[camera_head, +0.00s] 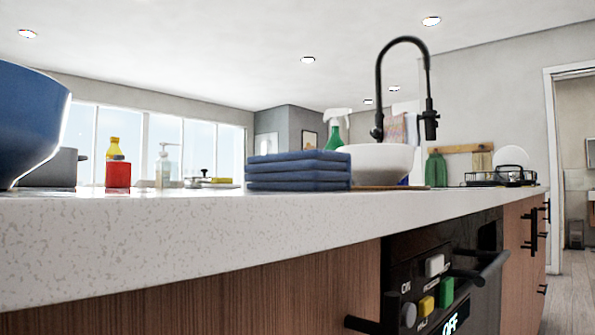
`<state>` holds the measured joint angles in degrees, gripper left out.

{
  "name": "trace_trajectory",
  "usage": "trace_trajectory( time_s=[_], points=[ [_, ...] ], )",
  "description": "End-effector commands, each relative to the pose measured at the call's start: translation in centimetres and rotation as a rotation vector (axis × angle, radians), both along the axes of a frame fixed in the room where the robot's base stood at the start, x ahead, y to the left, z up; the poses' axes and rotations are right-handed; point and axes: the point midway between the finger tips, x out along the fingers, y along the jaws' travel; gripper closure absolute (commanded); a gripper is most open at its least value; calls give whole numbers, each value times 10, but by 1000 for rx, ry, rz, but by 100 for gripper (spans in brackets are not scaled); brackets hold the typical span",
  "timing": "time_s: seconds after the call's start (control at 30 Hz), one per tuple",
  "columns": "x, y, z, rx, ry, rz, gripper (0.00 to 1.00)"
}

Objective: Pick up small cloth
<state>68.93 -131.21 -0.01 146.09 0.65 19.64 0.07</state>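A folded blue cloth (298,171), stacked in several layers, lies on the white speckled countertop (180,230) near the middle of the camera_head view. It sits close to the counter's front edge, in front of a white bowl. I cannot tell whether this is the small cloth or whether a smaller one is hidden. My gripper does not show in this view.
A large blue bowl (28,125) stands at the far left. A red container (118,174), a soap dispenser (164,163) and a white bowl (378,162) stand on the counter. A black faucet (380,90) rises behind. Counter left of the cloth is clear in front.

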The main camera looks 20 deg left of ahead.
Motion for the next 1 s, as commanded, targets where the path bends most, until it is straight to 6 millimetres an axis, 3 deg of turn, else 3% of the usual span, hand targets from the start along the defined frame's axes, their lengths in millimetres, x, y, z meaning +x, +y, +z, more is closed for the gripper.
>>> trace_trajectory(
  time_s=[0.17,1.0],
  points=[
    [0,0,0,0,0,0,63],
    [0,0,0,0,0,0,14]
  ],
)
